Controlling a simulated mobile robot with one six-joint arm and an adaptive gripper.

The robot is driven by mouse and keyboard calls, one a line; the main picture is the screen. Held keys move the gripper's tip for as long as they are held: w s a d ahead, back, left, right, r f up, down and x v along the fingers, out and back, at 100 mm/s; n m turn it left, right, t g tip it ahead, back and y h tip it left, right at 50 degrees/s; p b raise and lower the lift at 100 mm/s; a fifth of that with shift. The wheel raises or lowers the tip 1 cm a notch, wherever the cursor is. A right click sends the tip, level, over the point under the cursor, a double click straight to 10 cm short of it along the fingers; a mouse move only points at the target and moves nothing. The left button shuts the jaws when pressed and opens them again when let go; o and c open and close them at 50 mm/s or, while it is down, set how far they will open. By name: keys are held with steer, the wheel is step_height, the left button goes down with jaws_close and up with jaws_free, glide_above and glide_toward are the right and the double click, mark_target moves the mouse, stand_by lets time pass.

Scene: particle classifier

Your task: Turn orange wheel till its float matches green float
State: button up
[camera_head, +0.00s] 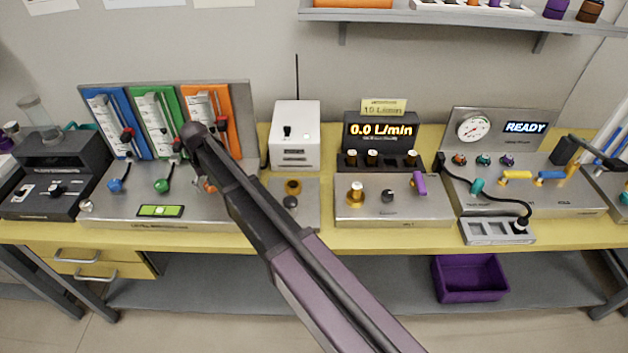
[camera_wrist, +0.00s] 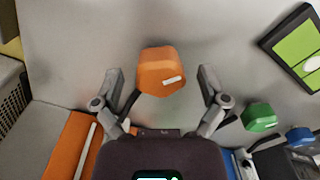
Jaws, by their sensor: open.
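The orange wheel (camera_wrist: 160,70), a faceted knob with a white mark, sits between the two fingers of my gripper (camera_wrist: 160,82) in the wrist view. The fingers are open, one on each side, with gaps to the wheel. The orange flowmeter panel (camera_head: 204,96) stands right of the green panel (camera_head: 166,98). Their floats are too small to read, and my arm covers the lower orange panel. The green wheel (camera_head: 162,185) also shows in the wrist view (camera_wrist: 259,117).
A blue panel (camera_head: 105,98) and blue wheel (camera_head: 116,185) are at the left. A green display (camera_head: 160,211) lies on the steel base before the wheels. A white box (camera_head: 296,135) stands to the right. My arm crosses the bench from the lower right.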

steer(key=m, duration=1.3)
steer(key=shift+m, duration=0.3)
step_height(320, 180, up, 14)
steer(key=p, duration=1.4)
steer(key=s+d+f+n+b, duration=0.1)
steer(key=s+d+f+b, duration=0.1)
steer(key=d, duration=0.8)
steer(key=s+d+f+n+b, duration=0.2)
steer(key=s+d+b, duration=0.1)
steer(key=d, duration=0.7)
steer(key=s+d+f+n+b, duration=0.2)
steer(key=d+f, duration=0.1)
steer(key=d, duration=0.8)
steer(key=shift+s, duration=0.25)
steer(key=shift+d+f, duration=0.1)
steer(key=s+d+n, duration=0.2)
steer(key=s+d, duration=0.7)
steer(key=d, duration=0.3)
steer(key=shift+s+d+n, duration=0.15)
steer(key=shift+n, duration=0.25)
